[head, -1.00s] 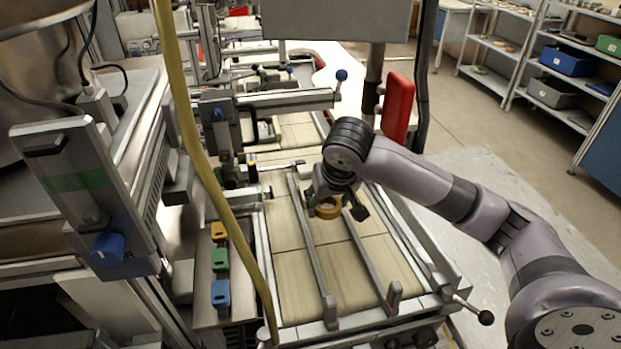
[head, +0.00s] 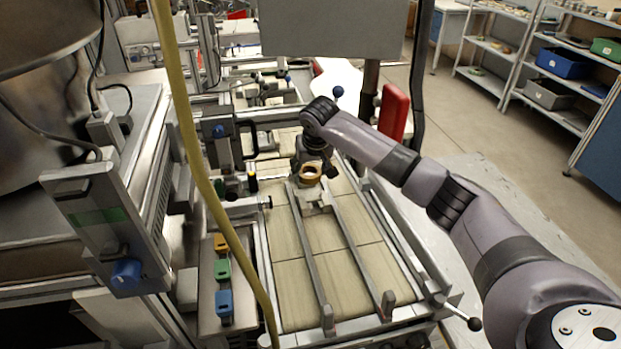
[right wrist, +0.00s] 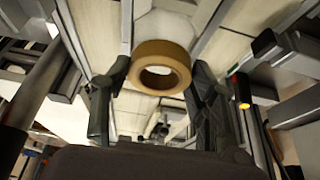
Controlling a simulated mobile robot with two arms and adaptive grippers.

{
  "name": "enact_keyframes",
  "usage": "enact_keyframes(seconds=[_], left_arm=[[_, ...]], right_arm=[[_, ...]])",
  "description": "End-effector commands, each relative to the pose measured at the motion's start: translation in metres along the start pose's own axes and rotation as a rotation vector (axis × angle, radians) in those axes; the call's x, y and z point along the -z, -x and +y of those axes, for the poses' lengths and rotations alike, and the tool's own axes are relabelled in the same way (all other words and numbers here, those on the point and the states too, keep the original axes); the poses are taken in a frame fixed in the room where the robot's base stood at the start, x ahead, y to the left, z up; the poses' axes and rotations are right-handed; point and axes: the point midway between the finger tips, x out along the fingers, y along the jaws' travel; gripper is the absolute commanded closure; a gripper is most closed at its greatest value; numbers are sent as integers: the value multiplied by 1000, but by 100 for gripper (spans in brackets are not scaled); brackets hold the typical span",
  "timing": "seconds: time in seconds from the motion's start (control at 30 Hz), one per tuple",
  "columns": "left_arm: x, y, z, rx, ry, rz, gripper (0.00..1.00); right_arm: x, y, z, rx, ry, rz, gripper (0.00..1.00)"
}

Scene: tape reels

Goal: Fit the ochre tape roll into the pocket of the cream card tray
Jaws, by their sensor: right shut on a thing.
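The ochre tape roll (head: 309,175) is between the fingers of my right gripper (head: 311,172), which is shut on it. In the right wrist view the roll (right wrist: 161,68) faces the camera with its hole open, a finger of my right gripper (right wrist: 160,75) at either side. A pale piece, seemingly the cream card tray (head: 318,200), lies on the belt just in front of the roll. It also shows beyond the roll in the right wrist view (right wrist: 165,28), partly hidden. I cannot tell whether roll and tray touch, and the pocket is not clear. My left gripper is not in view.
Two metal guide rails (head: 356,258) run along the tiled conveyor belt (head: 310,275). A yellow hose (head: 195,140) hangs at the left, near a panel with coloured switches (head: 222,270). A red part (head: 392,119) stands right of the belt. The near belt is clear.

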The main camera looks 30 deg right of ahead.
Motion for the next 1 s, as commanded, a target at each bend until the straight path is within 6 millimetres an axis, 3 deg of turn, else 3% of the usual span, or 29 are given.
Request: enact_keyframes(seconds=[0.2,0.97,1.0], left_arm=[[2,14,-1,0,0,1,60],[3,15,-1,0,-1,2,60],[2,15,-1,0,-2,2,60]], right_arm=[[-14,-27,0,-2,1,-5,77],[-22,-43,1,-4,2,-8,77],[-23,-43,1,-4,3,-10,46]])
